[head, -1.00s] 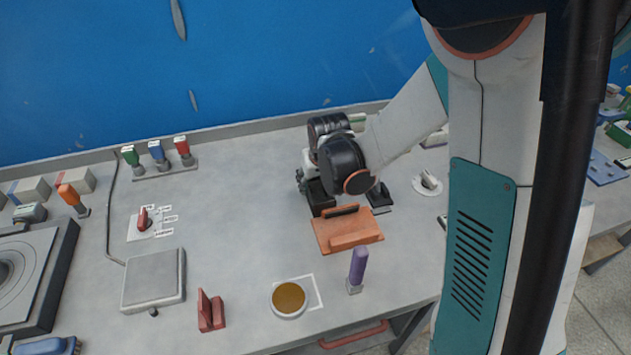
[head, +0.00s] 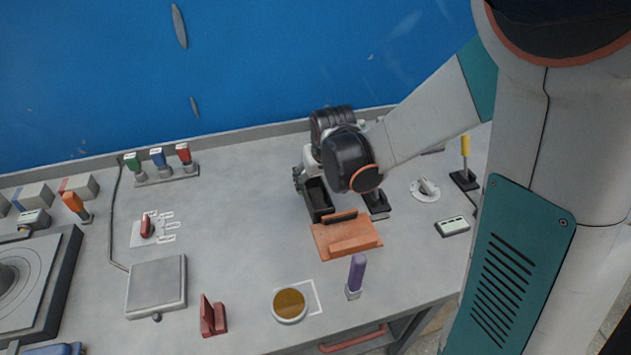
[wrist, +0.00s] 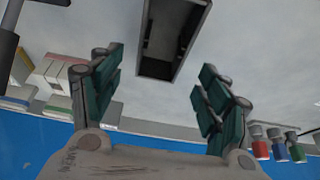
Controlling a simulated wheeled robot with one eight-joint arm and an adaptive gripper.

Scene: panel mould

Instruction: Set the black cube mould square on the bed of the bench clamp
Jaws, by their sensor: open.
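The black mould (head: 319,200) is a dark, open-topped rectangular box standing on the bench behind and slightly left of the orange bench clamp (head: 347,246). The clamp has a flat bed between a dark-faced rear jaw and a front bar, and its bed looks empty. My gripper (head: 302,180) is at the mould's far left side in the head view, partly hidden by my wrist. In the wrist view my gripper (wrist: 160,68) is open, with green-padded fingers wide apart and nothing between them. The mould (wrist: 172,38) shows beyond the fingertips, cut off by the top edge.
A purple-handled tool (head: 356,274) and a bowl of brown material (head: 290,304) stand in front of the clamp. A black-based piece (head: 376,203) is close right of the mould. A round white dial (head: 425,190) lies further right.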

